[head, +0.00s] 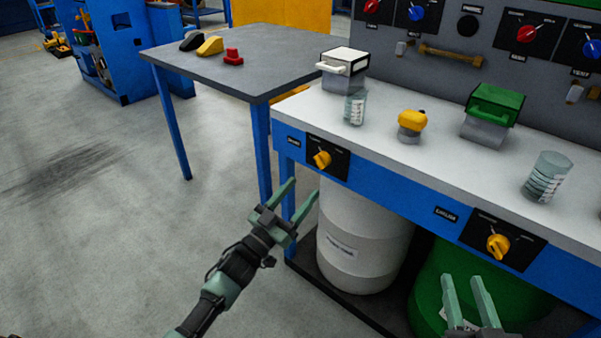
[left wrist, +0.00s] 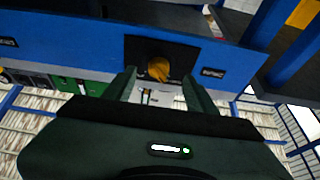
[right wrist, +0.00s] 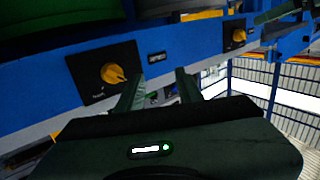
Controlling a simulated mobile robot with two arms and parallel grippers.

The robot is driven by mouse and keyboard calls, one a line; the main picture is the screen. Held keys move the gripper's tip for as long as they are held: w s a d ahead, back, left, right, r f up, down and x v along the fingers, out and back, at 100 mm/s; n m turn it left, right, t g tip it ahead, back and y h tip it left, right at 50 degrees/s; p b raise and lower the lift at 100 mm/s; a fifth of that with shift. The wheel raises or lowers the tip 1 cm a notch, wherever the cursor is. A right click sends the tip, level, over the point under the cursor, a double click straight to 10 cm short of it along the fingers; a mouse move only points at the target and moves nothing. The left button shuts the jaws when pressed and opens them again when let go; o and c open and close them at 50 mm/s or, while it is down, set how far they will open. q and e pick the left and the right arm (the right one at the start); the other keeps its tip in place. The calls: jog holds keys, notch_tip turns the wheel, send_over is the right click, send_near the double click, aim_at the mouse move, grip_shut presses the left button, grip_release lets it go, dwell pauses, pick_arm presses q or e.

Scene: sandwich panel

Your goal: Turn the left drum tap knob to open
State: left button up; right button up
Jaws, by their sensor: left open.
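The left drum tap knob (head: 322,159) is yellow, on a black plate at the left end of the bench's blue front. My left gripper (head: 303,188) is open and empty, its fingertips just below and left of the knob and apart from it. In the left wrist view the knob (left wrist: 158,68) shows between the open fingertips, beyond them. A white drum (head: 362,235) stands below that knob. My right gripper (head: 463,280) is open and empty, below and left of the right yellow knob (head: 498,244); that knob also shows in the right wrist view (right wrist: 112,73).
The bench top (head: 400,155) holds beakers, a yellow-topped button (head: 412,121), a white-topped box (head: 344,62) and a green-topped box (head: 493,104). A green drum (head: 430,290) stands below at right. A grey table (head: 200,68) stands behind left. The floor at left is clear.

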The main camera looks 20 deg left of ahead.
aim_at(319, 165)
pick_arm(q)
jog(key=shift+h, duration=0.3)
jog(key=x, duration=0.3)
jog(key=r+b+x, duration=0.1)
jog(key=x, duration=0.3)
jog(key=shift+a, duration=0.1)
jog(key=shift+w+r, duration=0.2)
jog(key=shift+w, duration=0.15)
grip_shut()
pick_arm(e)
notch_tip(319, 165, up, 8)
jog(key=s+t+y, duration=0.1)
jog(key=t, duration=0.3)
jog(key=shift+a+r+y, duration=0.2)
jog(key=shift+a+y, duration=0.2)
